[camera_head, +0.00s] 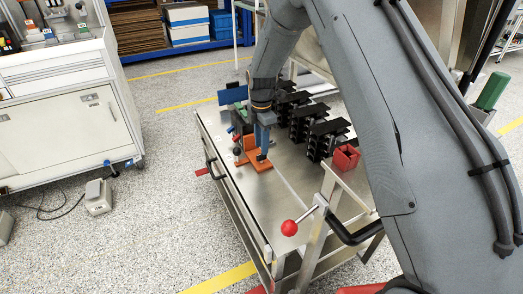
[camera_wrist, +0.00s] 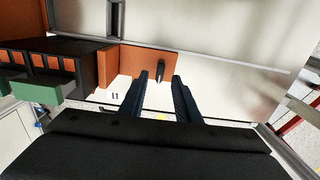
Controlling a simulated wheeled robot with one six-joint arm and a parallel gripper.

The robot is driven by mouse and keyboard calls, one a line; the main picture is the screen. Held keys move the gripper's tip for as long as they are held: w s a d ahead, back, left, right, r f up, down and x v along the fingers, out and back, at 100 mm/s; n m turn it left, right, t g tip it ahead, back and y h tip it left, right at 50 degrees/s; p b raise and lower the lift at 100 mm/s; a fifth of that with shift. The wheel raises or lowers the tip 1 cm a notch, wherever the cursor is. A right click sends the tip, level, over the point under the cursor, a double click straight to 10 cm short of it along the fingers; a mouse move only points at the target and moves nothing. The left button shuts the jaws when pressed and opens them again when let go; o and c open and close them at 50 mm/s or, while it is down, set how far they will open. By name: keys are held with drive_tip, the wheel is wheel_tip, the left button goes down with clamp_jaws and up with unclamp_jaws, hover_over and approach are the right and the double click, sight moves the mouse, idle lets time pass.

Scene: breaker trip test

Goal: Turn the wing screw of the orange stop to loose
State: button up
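The orange stop (camera_head: 249,154) stands on the steel table top, below my gripper (camera_head: 262,143) in the head view. In the wrist view the orange stop (camera_wrist: 135,62) shows as a flat orange plate, and its dark wing screw (camera_wrist: 161,73) stands up from it. My gripper (camera_wrist: 160,80) is open, with its two dark blue fingers apart. The wing screw shows in the gap between the fingertips. I cannot tell whether the fingertips touch it or how far above the plate they are. In the head view the fingers hide much of the screw.
A black block with orange slots (camera_wrist: 60,62) and a green part (camera_wrist: 45,90) sits left of the stop. Several black racks (camera_head: 325,138) and a red bin (camera_head: 345,158) stand on the table (camera_head: 290,185). A red-knobbed lever (camera_head: 289,228) is at the near edge.

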drive_tip(key=shift+r, duration=2.05)
